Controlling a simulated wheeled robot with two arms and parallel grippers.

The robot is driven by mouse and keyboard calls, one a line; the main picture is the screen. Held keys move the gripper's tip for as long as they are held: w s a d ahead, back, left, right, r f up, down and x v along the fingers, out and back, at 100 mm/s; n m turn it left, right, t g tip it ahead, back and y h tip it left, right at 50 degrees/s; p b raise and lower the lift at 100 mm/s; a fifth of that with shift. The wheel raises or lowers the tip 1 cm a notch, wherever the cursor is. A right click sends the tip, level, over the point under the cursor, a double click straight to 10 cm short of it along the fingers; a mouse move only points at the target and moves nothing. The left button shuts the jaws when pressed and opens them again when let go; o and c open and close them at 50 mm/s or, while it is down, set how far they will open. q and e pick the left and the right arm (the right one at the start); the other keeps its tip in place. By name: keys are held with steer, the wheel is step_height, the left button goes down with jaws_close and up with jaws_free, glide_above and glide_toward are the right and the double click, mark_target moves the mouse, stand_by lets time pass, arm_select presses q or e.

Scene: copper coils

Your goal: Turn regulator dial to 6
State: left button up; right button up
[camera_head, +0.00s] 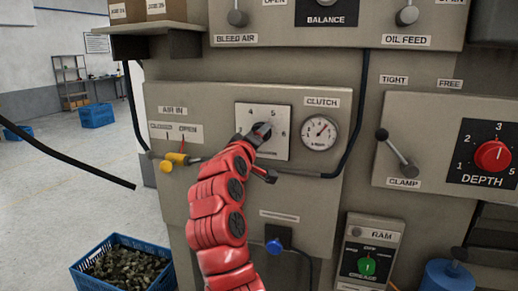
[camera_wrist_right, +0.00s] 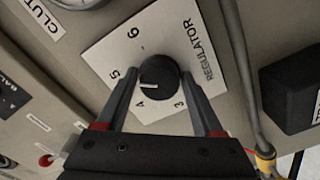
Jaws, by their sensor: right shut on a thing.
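The regulator dial (camera_wrist_right: 160,76) is a round black knob with a white pointer line, on a white plate (camera_wrist_right: 205,22) marked 3, 4, 5 and 6. The pointer lies between 4 and 5. My right gripper (camera_wrist_right: 160,75) is shut on the dial, one finger on each side of it. In the head view my red right arm reaches up to the plate (camera_head: 283,112), and my right gripper (camera_head: 259,134) hides most of the dial and part of the scale. My left gripper is not in view.
A clutch gauge (camera_head: 320,132) sits just right of the plate. A yellow air valve (camera_head: 177,158) is at the left. The clamp lever (camera_head: 397,152) and red depth knob (camera_head: 492,156) are further right. A dark cable (camera_head: 358,110) runs beside the gauge. A blue crate (camera_head: 122,285) stands on the floor.

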steer(key=shift+w+a+f+m+b, duration=0.1)
steer(key=shift+m+b, duration=1)
steer(key=shift+m, duration=1.65)
steer(key=shift+a+f+m+b, duration=0.1)
steer(key=shift+m+b, duration=1)
steer(key=shift+m, duration=1.65)
steer(key=o, duration=1.4)
steer(key=b+v, duration=0.1)
steer(key=v, duration=1.6)
steer(key=shift+s+r+b, duration=0.1)
steer(key=shift+s+b, duration=0.1)
steer(key=shift+b, duration=0.15)
